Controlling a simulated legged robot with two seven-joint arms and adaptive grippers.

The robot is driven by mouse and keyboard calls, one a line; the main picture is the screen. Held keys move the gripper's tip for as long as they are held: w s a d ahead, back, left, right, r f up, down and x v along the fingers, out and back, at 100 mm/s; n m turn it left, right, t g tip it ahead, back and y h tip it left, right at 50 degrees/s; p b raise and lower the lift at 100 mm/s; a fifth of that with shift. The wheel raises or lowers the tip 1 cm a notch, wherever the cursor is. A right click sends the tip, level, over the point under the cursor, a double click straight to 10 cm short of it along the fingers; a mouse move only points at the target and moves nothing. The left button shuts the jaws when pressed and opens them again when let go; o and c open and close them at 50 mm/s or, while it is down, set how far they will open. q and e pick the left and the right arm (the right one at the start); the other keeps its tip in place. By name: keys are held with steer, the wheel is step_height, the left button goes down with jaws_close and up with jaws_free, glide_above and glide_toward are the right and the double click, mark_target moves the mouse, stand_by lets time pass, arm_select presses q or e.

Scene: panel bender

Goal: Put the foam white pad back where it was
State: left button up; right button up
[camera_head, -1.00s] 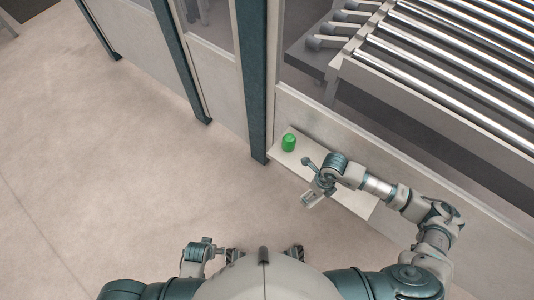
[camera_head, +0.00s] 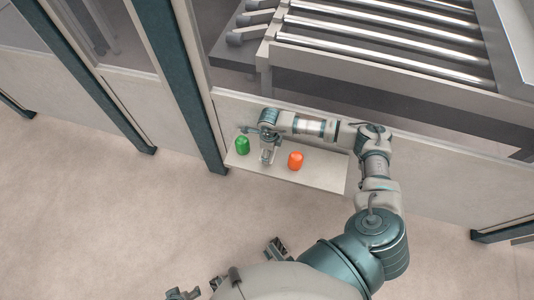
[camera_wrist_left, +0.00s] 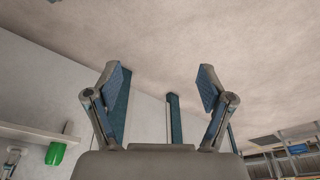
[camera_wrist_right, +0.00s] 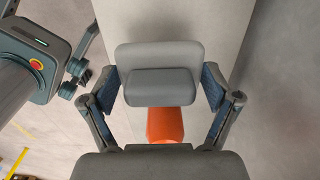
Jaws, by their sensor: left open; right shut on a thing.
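The foam pad (camera_wrist_right: 163,82) shows as a pale grey block between my right gripper's fingers in the right wrist view. My right gripper (camera_head: 267,158) is shut on it, over the pale shelf (camera_head: 325,178) between a green cylinder (camera_head: 243,145) and an orange one (camera_head: 296,160). I cannot tell whether the pad touches the shelf. My left gripper (camera_wrist_left: 160,80) is open and empty, apart from the shelf.
The shelf is fixed along a grey wall panel, with a roller conveyor (camera_head: 380,58) behind. A dark post (camera_head: 200,100) stands at the shelf's left end. The shelf's right end is bare.

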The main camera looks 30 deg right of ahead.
steer(key=shift+w+d+f, duration=0.1)
steer(key=shift+w+d, duration=0.05)
steer(key=shift+w, duration=0.15)
steer(key=f, duration=0.3)
steer(key=shift+d+f+b, duration=0.2)
steer(key=shift+d+b, duration=0.15)
steer(key=shift+b, duration=0.05)
steer(key=shift+f, duration=0.15)
steer(key=shift+c, duration=0.6)
steer(key=o, duration=1)
steer(key=shift+a, duration=0.1)
arm_select(q)
steer(key=w, duration=0.1)
steer(key=w+d+t, duration=0.1)
steer(key=w, duration=0.1)
steer(key=shift+w+d+r+t, duration=0.1)
steer(key=shift+r+t, duration=0.1)
steer(key=shift+t, duration=0.1)
arm_select(e)
steer(key=shift+o, duration=1)
steer(key=shift+a, duration=0.15)
